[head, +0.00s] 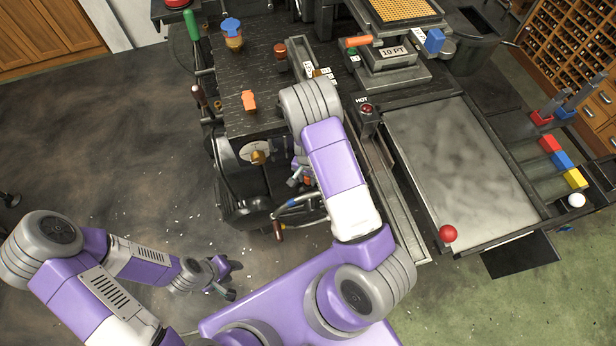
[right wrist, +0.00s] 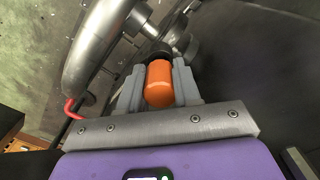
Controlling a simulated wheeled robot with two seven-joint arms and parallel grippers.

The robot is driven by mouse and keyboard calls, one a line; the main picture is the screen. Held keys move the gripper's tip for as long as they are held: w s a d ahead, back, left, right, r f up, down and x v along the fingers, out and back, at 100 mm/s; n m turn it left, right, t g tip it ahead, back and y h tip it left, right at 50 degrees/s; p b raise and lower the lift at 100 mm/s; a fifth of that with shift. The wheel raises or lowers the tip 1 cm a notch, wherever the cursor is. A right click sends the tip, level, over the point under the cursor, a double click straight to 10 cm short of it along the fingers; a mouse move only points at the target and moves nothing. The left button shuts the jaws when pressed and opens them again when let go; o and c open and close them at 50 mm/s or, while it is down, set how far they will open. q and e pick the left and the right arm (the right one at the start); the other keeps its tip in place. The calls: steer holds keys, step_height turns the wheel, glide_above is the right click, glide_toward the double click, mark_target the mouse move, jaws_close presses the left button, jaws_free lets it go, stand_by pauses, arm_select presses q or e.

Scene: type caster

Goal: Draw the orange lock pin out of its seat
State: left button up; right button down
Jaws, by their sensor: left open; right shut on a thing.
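The orange lock pin (right wrist: 159,84) shows in the right wrist view as a rounded orange knob. My right gripper (right wrist: 160,88) has its two grey fingers on either side of the knob and is shut on it. Beyond the knob is a dark round part, and I cannot tell how deep the pin sits in it. In the head view my right gripper (head: 296,178) is mostly behind my own arm, beside the black machine, and I cannot make out the pin there. My left gripper (head: 224,278) is open and empty above the floor at lower left.
A metal-topped table (head: 450,150) with a red ball (head: 447,233) stands right.

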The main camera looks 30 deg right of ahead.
steer(key=shift+r+p, duration=0.5)
steer(key=shift+r, duration=0.15)
steer(key=shift+r+p, duration=3.1)
steer(key=shift+r, duration=0.65)
